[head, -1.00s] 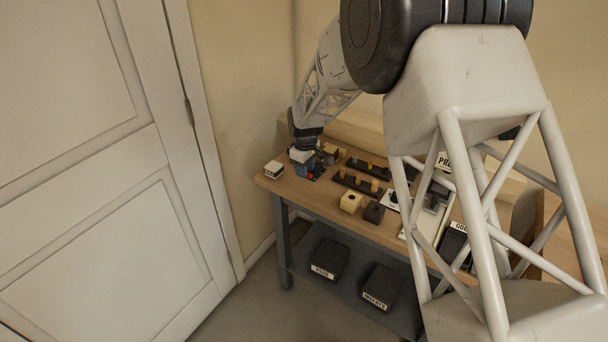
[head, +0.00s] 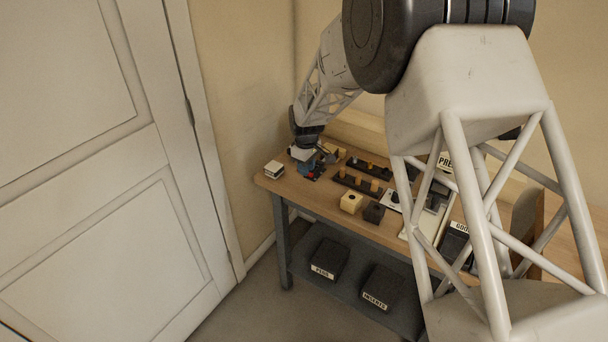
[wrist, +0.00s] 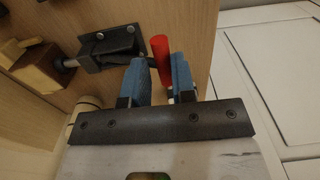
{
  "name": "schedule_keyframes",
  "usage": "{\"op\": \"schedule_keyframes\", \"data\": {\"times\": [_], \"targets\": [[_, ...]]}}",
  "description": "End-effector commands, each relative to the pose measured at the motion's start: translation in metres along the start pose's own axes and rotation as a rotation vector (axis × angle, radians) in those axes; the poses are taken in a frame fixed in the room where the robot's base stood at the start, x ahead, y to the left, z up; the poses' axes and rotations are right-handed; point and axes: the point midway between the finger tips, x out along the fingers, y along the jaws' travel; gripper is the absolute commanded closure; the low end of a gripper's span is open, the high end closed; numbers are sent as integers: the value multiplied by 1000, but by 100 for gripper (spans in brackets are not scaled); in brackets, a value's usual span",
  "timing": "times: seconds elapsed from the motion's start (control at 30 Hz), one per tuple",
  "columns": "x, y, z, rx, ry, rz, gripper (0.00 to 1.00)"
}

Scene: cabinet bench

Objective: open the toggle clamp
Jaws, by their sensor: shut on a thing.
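The toggle clamp (wrist: 107,47) is a dark metal body bolted to the wooden bench in the wrist view, with a red handle (wrist: 161,60). The clamp body is mostly hidden there by my arm.
The bench top (head: 321,203) carries dark racks with pegs (head: 357,183), a yellow block (head: 351,202), a dark block (head: 374,212) and a small white-topped box (head: 273,169). Labelled bins (head: 328,258) sit on the lower shelf. A white door (head: 95,200) stands left of the bench.

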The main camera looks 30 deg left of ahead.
Motion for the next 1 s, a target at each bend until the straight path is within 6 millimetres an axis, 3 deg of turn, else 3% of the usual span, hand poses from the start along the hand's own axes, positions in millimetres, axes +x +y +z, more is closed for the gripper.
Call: {"op": "schedule_keyframes", "data": {"times": [1.0], "targets": [[-22, 14, -2, 1, 8, 9, 78]]}}
